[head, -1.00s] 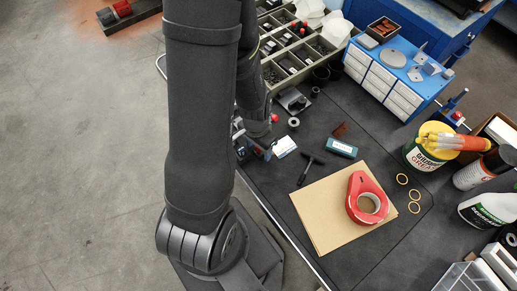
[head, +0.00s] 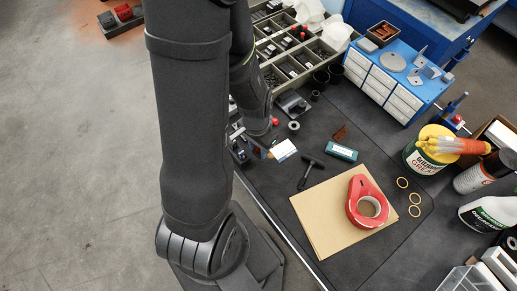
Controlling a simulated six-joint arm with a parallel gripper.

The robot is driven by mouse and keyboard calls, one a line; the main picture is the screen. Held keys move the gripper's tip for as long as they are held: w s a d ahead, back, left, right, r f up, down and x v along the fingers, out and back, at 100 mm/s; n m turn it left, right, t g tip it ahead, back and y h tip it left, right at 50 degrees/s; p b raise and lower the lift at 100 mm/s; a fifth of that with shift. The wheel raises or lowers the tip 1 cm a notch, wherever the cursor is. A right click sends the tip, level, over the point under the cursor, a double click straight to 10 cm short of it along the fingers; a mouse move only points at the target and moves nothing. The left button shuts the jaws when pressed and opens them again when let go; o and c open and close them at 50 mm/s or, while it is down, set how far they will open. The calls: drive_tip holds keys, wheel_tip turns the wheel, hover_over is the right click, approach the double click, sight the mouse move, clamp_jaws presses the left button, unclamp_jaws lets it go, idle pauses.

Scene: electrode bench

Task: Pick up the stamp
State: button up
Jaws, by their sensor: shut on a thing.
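My gripper (head: 258,149) is at the left edge of the dark bench mat, below my forearm and partly hidden by my arm. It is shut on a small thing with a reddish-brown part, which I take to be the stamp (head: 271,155). The stamp is small and mostly hidden, so its tilt and its height above the bench cannot be told. A white and blue card-like piece (head: 284,150) lies just right of it; whether they touch is unclear.
A black T-handled tool (head: 310,172), a teal box (head: 341,152) and a red tape dispenser (head: 360,190) on brown card (head: 315,222) lie to the right. A parts tray (head: 287,60) and blue drawer cabinet (head: 398,80) stand behind. Bare mat shows at front right.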

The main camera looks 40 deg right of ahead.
drive_tip(key=shift+r, duration=0.9)
drive_tip(key=s+r, duration=0.2)
drive_tip(key=s, duration=0.2)
drive_tip(key=s+r, duration=0.2)
drive_tip(key=s, duration=0.1)
drive_tip(key=s+d+r, duration=0.1)
drive_tip(key=s+r, duration=0.1)
drive_tip(key=s, duration=0.2)
drive_tip(key=shift+s+r, duration=0.35)
drive_tip(key=shift+r, duration=0.05)
drive_tip(key=o, duration=0.6)
drive_tip(key=shift+c, duration=1.4)
drive_tip(key=w+f+n, duration=0.1)
drive_tip(key=w+n, duration=0.6)
drive_tip(key=w, duration=1.8)
drive_tip(key=w+a+f+n, duration=0.2)
drive_tip(key=w+a, duration=0.3)
drive_tip(key=w, duration=0.4)
drive_tip(key=shift+s+a+f, duration=0.1)
drive_tip(key=shift+s+f, duration=0.05)
drive_tip(key=shift+f, duration=1.25)
drive_tip(key=shift+s+f, duration=0.1)
drive_tip(key=shift+f, duration=1.25)
